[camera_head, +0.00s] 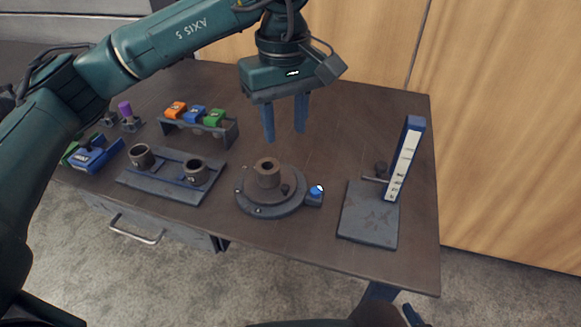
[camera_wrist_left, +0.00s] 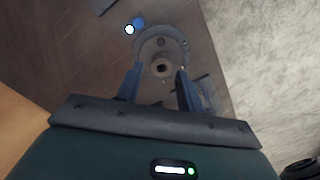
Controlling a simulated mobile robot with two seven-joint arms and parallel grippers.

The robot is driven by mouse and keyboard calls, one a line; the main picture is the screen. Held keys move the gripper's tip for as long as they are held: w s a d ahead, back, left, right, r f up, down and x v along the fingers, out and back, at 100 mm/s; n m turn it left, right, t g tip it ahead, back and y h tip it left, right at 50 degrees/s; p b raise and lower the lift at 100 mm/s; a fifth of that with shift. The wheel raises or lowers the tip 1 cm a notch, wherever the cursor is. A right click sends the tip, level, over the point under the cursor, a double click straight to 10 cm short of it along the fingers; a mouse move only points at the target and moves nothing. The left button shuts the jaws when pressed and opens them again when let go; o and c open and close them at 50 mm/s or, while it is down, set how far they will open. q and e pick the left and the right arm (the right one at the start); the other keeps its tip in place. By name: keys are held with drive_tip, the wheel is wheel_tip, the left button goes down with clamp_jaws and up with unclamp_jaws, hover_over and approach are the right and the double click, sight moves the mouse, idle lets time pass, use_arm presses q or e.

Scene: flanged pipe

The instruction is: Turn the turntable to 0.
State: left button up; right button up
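The turntable (camera_head: 250,205) is a dark round disc on the table, with a brown flanged pipe (camera_head: 268,174) standing upright at its middle. A small blue knob (camera_head: 317,190) sits on a block at its right edge. My left gripper (camera_head: 285,137) is above and behind the pipe, pointing down, its two blue fingers apart with nothing between them. In the left wrist view the turntable (camera_wrist_left: 181,36) and the pipe's open top (camera_wrist_left: 161,68) show beyond the open fingers. I cannot read any angle mark on the turntable. My right gripper is not clearly seen.
A height gauge (camera_head: 408,155) with a white scale stands on a dark plate at the right. A plate with two round sockets (camera_head: 170,178) lies left of the turntable. Behind it a rack (camera_head: 222,133) holds orange, blue and green blocks. The table's back right is clear.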

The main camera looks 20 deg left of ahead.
sight(285, 186)
use_arm(q)
wheel_tip(285, 186, down, 13)
drive_tip(key=shift+s+r+p, duration=0.1)
drive_tip(key=shift+p, duration=0.2)
clamp_jaws()
idle(0.5)
